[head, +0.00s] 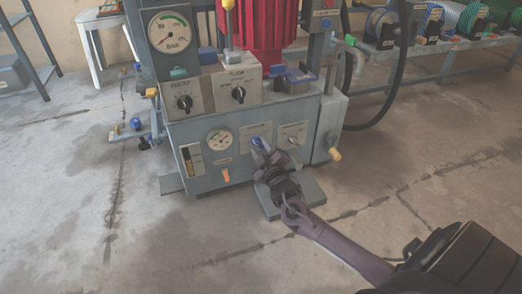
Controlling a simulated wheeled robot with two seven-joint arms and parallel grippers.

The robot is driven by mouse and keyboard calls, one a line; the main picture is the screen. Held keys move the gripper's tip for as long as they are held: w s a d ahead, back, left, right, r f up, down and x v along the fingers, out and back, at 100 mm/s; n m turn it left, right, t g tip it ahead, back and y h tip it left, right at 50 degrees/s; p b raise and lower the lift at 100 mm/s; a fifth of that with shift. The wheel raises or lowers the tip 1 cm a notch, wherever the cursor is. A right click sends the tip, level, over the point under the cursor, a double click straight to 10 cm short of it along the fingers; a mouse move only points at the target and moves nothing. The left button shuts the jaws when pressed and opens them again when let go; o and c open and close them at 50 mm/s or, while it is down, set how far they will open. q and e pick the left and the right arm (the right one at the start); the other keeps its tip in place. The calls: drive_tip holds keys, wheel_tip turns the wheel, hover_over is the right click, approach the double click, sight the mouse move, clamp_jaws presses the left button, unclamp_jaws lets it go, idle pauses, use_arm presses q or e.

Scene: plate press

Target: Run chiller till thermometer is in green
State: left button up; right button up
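The press machine (190,127) is a grey-blue cabinet on the floor. A small round dial (219,140) sits on its lower front; it may be the thermometer, but its needle and colours are too small to read. To the right of it is a plate with a blue knob or button (257,142). My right gripper (263,150) reaches up to this blue control from below, with its fingertips at or very near it. Whether they touch or grip it is not clear. A switch (293,140) sits on a plate just to the right. My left gripper is out of view.
A large BAR gauge (172,32) with a green arc stands above two black knobs (185,102) (238,94). An orange lever (226,175) is below the small dial. A black hose hangs at the right. A rack of coils (470,22) stands behind. The floor in front is clear.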

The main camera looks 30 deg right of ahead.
clamp_jaws()
